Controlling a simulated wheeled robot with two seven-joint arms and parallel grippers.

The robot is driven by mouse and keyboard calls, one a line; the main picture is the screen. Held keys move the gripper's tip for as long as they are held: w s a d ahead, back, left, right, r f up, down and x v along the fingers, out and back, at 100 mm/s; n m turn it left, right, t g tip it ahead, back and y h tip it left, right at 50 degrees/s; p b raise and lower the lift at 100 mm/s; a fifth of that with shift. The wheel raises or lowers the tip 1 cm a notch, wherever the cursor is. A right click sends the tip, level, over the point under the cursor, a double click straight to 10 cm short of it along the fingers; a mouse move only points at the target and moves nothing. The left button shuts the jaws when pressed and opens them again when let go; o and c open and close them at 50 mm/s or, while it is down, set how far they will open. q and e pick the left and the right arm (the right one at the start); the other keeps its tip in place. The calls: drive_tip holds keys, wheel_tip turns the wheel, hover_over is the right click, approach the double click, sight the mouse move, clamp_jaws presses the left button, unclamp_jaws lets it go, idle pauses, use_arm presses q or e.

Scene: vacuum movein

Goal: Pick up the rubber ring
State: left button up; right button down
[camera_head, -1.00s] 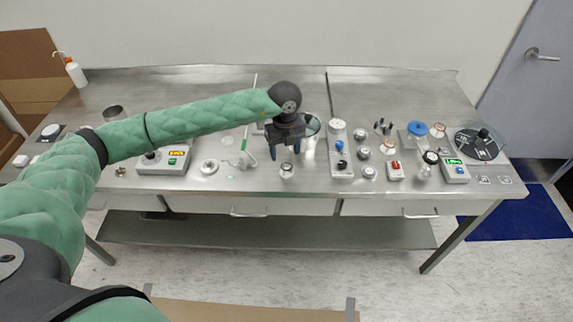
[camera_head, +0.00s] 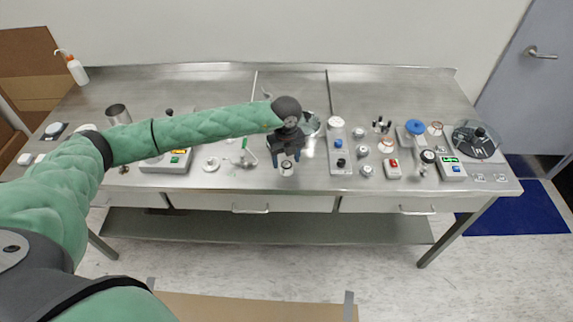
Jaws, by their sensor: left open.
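My left gripper (camera_head: 286,162) points down over the front middle of the steel bench, fingers apart. A small pale round piece with a dark centre (camera_head: 287,168) sits at its fingertips, between or just in front of them. I cannot tell whether the fingers touch it. I cannot make out the rubber ring for certain; it is too small to tell whether this piece carries it. My right gripper is out of view.
A control box with a lit display (camera_head: 167,161) stands left of the gripper. A long grey unit (camera_head: 339,160) stands close to the right. Beyond it are several small metal parts, a blue-topped vessel (camera_head: 414,127) and a second display box (camera_head: 451,168).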

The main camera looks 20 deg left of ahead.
use_arm(q)
drive_tip(key=shift+f+b, duration=0.25)
drive_tip(key=shift+b, duration=0.15)
idle(0.3)
drive_tip(key=c, duration=1)
